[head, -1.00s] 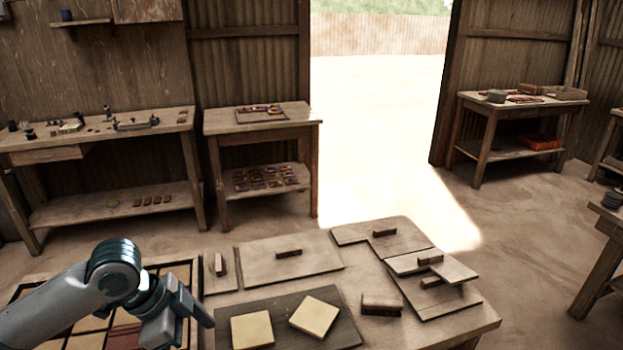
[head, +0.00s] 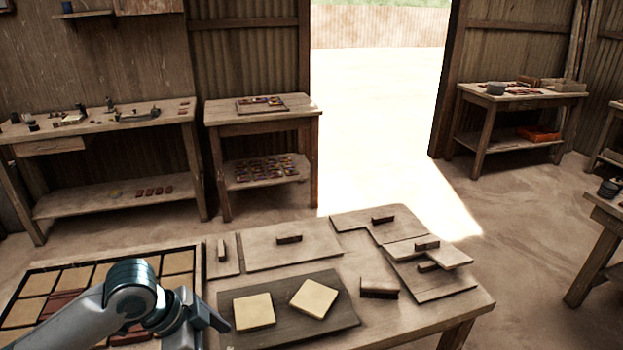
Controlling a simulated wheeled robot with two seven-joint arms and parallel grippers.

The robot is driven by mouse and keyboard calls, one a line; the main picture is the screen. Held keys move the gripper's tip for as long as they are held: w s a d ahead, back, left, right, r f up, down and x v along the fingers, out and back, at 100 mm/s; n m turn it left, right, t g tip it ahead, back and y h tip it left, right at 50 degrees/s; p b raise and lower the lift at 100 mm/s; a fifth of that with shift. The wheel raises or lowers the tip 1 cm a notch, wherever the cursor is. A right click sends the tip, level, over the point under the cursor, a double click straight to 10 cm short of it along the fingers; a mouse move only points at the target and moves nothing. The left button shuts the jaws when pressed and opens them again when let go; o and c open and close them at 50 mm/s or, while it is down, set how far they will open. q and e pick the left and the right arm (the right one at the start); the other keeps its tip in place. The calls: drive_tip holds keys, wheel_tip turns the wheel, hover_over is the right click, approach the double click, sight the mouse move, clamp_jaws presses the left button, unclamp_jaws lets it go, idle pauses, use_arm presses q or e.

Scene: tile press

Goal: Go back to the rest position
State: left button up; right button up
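My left gripper (head: 204,322) hangs at the lower left, at the right edge of the tile frame and left of the dark board. Its fingertips are turned away and partly cut off, so I cannot tell if it is open or shut. I see nothing held in it. My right gripper is not in view. The tile frame (head: 113,257) holds pale tiles and reddish ones; my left arm hides part of it. The dark board (head: 273,325) carries two pale square tiles, one on the left (head: 254,311) and one turned on the right (head: 314,298).
Flat wooden boards with handles lie along the table's back, one in the middle (head: 320,250) and others at the right (head: 455,283). A wooden block (head: 379,287) stands beside the dark board. Side benches (head: 262,118) stand by the walls. The table's front right is bare.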

use_arm(q)
drive_tip(key=s+d+f+n+t, duration=0.1)
drive_tip(key=s+d+f+n, duration=0.15)
drive_tip(key=f, duration=0.25)
drive_tip(key=s+d+f+n+t, duration=0.1)
drive_tip(key=s+d+f+n, duration=0.1)
drive_tip(key=s+f, duration=0.25)
drive_tip(key=s+a+f+n+y, duration=0.2)
drive_tip(key=s+a+f+n, duration=0.25)
drive_tip(key=s, duration=0.35)
drive_tip(key=s+a+f+n+y, duration=0.2)
drive_tip(key=s+a+f+n, duration=0.25)
drive_tip(key=s+a, duration=0.2)
wheel_tip(320, 180, down, 28)
drive_tip(key=s+d+m+g, duration=0.1)
drive_tip(key=s+g, duration=0.1)
drive_tip(key=s+a+f, duration=0.3)
drive_tip(key=s+f, duration=1.4)
drive_tip(key=f, duration=0.1)
drive_tip(key=shift+s+g+y, duration=0.3)
drive_tip(key=shift+s+g, duration=0.1)
drive_tip(key=shift+m, duration=0.25)
